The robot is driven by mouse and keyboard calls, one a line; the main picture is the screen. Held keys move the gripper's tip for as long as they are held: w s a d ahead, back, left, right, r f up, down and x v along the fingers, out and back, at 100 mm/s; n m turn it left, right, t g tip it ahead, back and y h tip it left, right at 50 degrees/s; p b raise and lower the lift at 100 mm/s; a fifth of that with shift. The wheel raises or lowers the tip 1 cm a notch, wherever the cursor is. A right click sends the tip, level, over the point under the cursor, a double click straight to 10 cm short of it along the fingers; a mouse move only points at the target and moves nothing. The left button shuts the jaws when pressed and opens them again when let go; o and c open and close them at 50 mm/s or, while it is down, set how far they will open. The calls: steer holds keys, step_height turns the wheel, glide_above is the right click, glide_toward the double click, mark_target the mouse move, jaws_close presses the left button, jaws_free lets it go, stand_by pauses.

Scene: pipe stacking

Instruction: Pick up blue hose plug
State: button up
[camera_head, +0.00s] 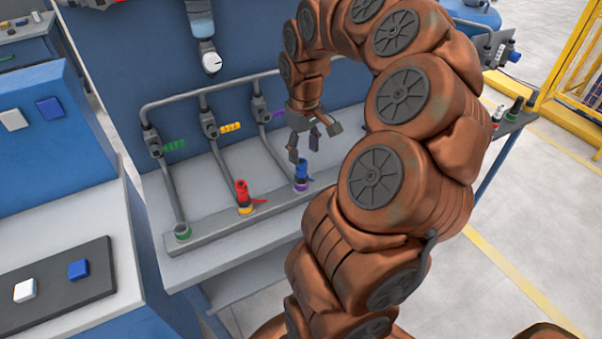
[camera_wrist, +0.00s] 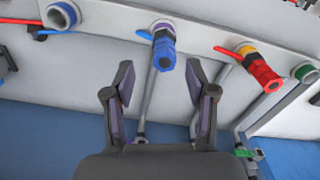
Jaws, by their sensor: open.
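The blue hose plug (camera_head: 301,171) stands upright on the purple-ringed fitting of the grey rail in the head view. In the wrist view the blue hose plug (camera_wrist: 164,52) shows at top centre, with a blue lever at its left side. My gripper (camera_head: 304,143) is open and empty, just above and beside the plug in the head view. In the wrist view my gripper (camera_wrist: 160,80) has its two fingers spread apart. The plug lies beyond the fingertips, roughly in line with the gap, and I see no contact.
A red hose plug (camera_head: 242,194) stands on the yellow-ringed fitting to the left. An open green-ringed fitting (camera_head: 182,232) is at the rail's left end. Grey pipes (camera_head: 222,155) rise behind the rail. An open blue-ringed fitting (camera_wrist: 62,15) shows in the wrist view.

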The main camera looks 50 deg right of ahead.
mark_target(302, 162)
steer(key=shift+a+f+p, duration=0.15)
steer(key=shift+f+p, duration=0.3)
steer(key=shift+f, duration=1.15)
steer(key=shift+a+f+p, duration=0.15)
steer(key=shift+f+p, duration=0.25)
steer(key=shift+f, duration=1.15)
jaws_close()
